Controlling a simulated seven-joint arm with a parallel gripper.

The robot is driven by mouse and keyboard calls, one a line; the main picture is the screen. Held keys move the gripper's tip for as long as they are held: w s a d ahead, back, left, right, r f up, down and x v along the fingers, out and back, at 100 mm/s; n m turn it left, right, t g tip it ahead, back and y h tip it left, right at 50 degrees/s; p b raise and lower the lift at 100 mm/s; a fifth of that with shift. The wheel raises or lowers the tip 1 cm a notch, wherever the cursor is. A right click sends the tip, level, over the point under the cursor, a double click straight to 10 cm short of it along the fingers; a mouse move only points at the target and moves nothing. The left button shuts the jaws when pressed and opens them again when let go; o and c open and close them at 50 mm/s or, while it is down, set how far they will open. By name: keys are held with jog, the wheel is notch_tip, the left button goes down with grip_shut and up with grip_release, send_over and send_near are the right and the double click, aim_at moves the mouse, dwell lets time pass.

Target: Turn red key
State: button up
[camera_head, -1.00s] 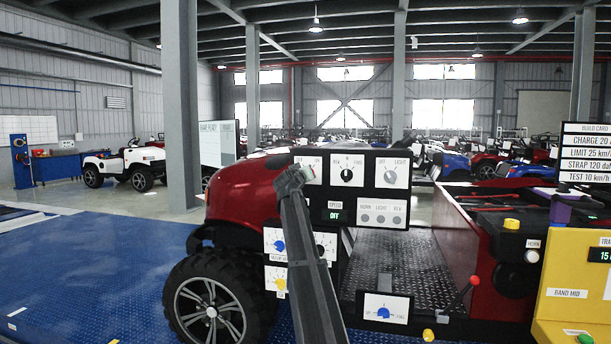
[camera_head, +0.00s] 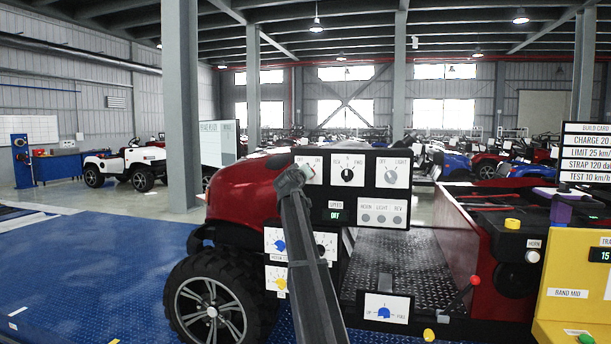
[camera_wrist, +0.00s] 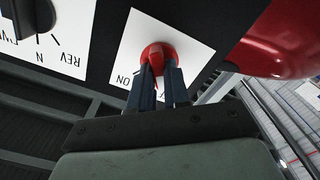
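The red key (camera_wrist: 152,52) is a round red knob on a white plate (camera_wrist: 190,38) of the black dash panel in the wrist view. The word ON shows beside it on the plate. My gripper (camera_wrist: 162,74) has its two dark fingers close together on either side of the key, with a sliver of red between them. In the head view my gripper (camera_head: 303,174) is at the panel's left plate, whose OFF and ON labels partly show. It covers most of the key there, so the key's exact angle is hard to tell.
To the right on the same panel are a black REV-N-FWD knob (camera_head: 347,174) and a grey light knob (camera_head: 390,176). A green speed display (camera_head: 335,216) reads OFF. The red vehicle's hood (camera_head: 240,185) curves close beside the key plate.

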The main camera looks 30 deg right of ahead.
jog(key=o, duration=0.4)
jog(key=v, duration=1.4)
jog(key=shift+d, duration=0.1)
